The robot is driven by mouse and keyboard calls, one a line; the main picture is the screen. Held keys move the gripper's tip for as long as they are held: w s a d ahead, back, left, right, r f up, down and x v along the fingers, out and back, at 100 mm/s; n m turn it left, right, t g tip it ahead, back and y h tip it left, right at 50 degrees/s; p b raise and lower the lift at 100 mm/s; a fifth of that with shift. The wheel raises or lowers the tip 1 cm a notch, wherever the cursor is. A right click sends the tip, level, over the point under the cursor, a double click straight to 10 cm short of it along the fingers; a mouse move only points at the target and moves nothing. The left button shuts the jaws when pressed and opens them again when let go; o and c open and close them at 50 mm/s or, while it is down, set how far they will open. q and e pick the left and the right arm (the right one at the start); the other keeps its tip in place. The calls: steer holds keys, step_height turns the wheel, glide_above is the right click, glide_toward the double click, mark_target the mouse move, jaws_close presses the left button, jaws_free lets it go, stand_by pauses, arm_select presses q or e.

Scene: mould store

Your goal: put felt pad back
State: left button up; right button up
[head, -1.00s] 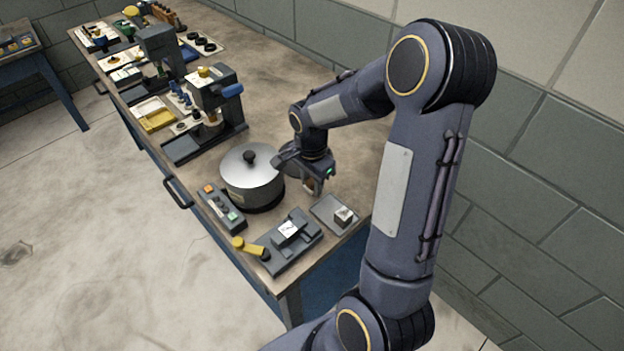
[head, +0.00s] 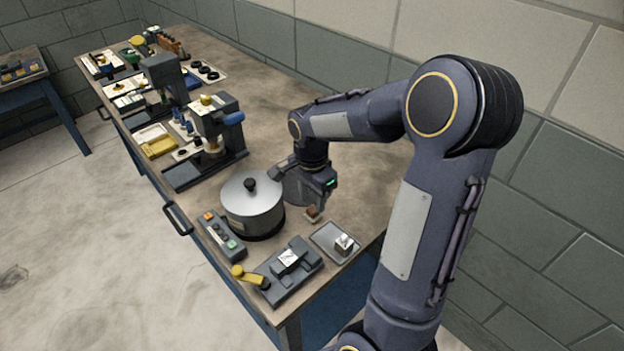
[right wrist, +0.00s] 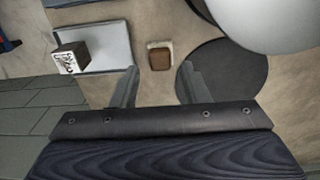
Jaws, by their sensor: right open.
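The likely felt pad is a small brown-topped block with a pale edge (head: 312,214); it sits on the bench between the pot and the metal tray. In the right wrist view it (right wrist: 160,57) lies just beyond the gap between my fingertips. My right gripper (head: 319,193) is open and empty, above the block and apart from it. Its two fingers also show in the right wrist view (right wrist: 161,72). A flat dark round mat (right wrist: 235,80) lies beside the block, partly hidden by my right finger. My left gripper is out of view.
A lidded metal pot (head: 252,208) stands left of my gripper. A grey tray (head: 328,233) bears a small marked cube (head: 344,244). A button box (head: 221,235) and a yellow-handled device (head: 290,270) stand at the front. Bare bench lies behind my arm.

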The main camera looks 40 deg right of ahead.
mark_target(312, 209)
step_height(312, 209, up, 7)
steer(key=s+a+r+n+t+y, duration=0.1)
steer(key=s+a+n+t+y, duration=0.3)
steer(key=s+a+n, duration=0.9)
steer(key=s+n+t, duration=0.1)
steer(key=s+n, duration=0.1)
steer(key=s, duration=0.2)
steer(key=shift+a+t, duration=0.2)
steer(key=shift+t, duration=0.2)
steer(key=shift+s, duration=0.1)
steer(key=shift+c, duration=0.3)
